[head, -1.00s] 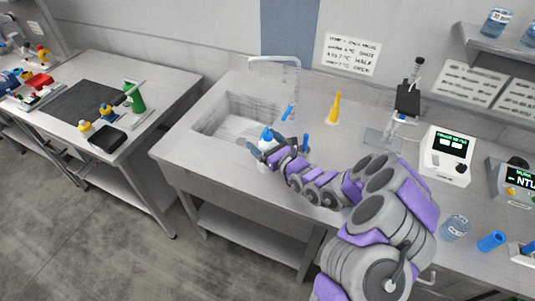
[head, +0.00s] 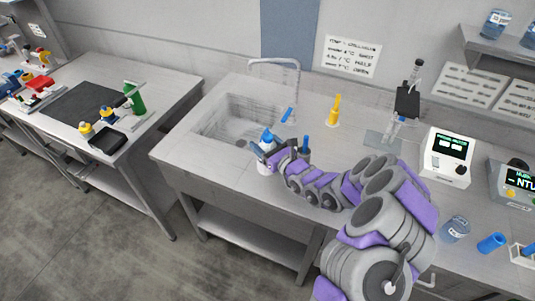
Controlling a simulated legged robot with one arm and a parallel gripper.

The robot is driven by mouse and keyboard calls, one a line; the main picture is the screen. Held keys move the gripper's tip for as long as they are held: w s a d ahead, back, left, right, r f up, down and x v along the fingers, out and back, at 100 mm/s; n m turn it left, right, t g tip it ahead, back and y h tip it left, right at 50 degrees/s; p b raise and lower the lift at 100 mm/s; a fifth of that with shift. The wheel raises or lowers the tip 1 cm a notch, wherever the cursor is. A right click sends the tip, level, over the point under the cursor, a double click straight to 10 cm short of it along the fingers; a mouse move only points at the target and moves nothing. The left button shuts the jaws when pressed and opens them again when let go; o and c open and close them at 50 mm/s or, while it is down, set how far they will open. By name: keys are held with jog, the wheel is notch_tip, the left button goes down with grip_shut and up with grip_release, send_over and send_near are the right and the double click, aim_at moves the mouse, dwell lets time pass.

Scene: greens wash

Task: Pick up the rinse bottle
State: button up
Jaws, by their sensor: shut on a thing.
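The rinse bottle, white with a blue top (head: 266,138), stands near the front edge of the sink bench, just right of the basin. My gripper (head: 265,151) reaches it from the right and is shut on it below the blue top. The fingers and dark wrist hide part of the bottle. The bottle looks upright; I cannot tell whether its base is clear of the bench top.
The sink basin (head: 212,126) and its tap (head: 275,62) lie behind and left. A yellow bottle (head: 333,113) stands behind, and a blue-topped item (head: 305,146) is close right of my gripper. A stand (head: 405,105) and a meter (head: 446,156) are further right.

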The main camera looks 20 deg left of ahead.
jog(key=shift+r, duration=0.1)
jog(key=shift+r+p, duration=0.9)
jog(key=shift+r, duration=3.95)
